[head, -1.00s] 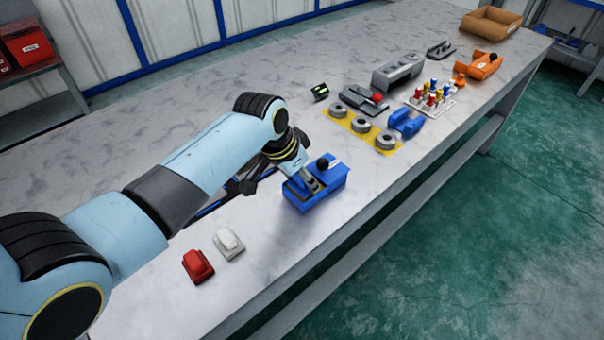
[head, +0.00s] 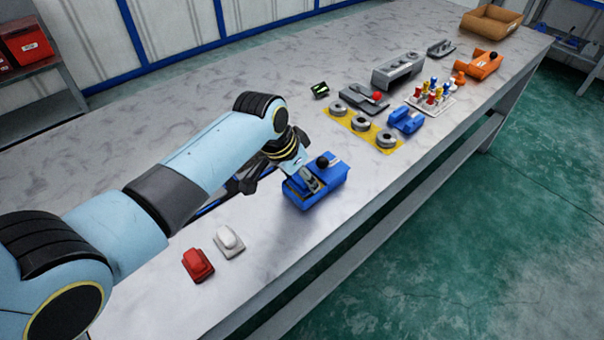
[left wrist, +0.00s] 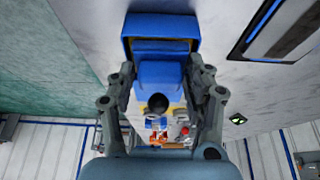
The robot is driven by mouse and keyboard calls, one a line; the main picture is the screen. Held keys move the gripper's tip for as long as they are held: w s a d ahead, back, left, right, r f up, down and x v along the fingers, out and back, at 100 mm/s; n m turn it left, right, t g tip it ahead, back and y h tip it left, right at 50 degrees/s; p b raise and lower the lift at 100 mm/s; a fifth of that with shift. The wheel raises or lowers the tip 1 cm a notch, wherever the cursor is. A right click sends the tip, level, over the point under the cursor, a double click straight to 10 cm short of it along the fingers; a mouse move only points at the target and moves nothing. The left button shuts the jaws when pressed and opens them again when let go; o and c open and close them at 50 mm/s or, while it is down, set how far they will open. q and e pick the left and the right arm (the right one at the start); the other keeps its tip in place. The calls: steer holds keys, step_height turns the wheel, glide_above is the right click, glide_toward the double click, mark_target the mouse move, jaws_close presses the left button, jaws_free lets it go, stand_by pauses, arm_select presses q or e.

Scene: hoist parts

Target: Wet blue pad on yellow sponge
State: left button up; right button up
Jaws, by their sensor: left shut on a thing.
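A blue block (left wrist: 160,74) sits between the two fingers of my left gripper (left wrist: 160,100) in the left wrist view, and the gripper is shut on it. A black ball knob (left wrist: 158,103) shows by the block. Beyond it is a blue box-like part (left wrist: 160,24); I cannot tell whether the block touches it. In the head view my left gripper (head: 304,180) is at this blue part (head: 310,198) on the bench, partly hiding it. No yellow sponge can be made out; a yellow mat (head: 356,124) carries grey rings. My right gripper is out of view.
A red part (head: 198,264) and a white part (head: 229,240) lie at the near left. Another blue part (head: 406,120), a grey part with a red knob (head: 366,99), a peg rack (head: 430,98) and an orange part (head: 484,64) stand farther right. The bench front edge is close.

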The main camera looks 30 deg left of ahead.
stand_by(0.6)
arm_select(q)
steer(key=shift+s+f+p, duration=0.15)
steer(key=shift+p, duration=0.2)
stand_by(0.6)
steer(key=shift+s+f, duration=0.15)
stand_by(0.8)
steer(key=r+p, duration=0.2)
steer(key=shift+w+r+p, duration=0.1)
steer(key=shift+w+p, duration=0.1)
steer(key=shift+p, duration=0.1)
step_height(320, 180, up, 5)
steer(key=p, duration=0.5)
steer(key=shift+w+r+p, duration=0.1)
steer(key=shift+r+p, duration=0.05)
steer(key=shift+p, duration=0.15)
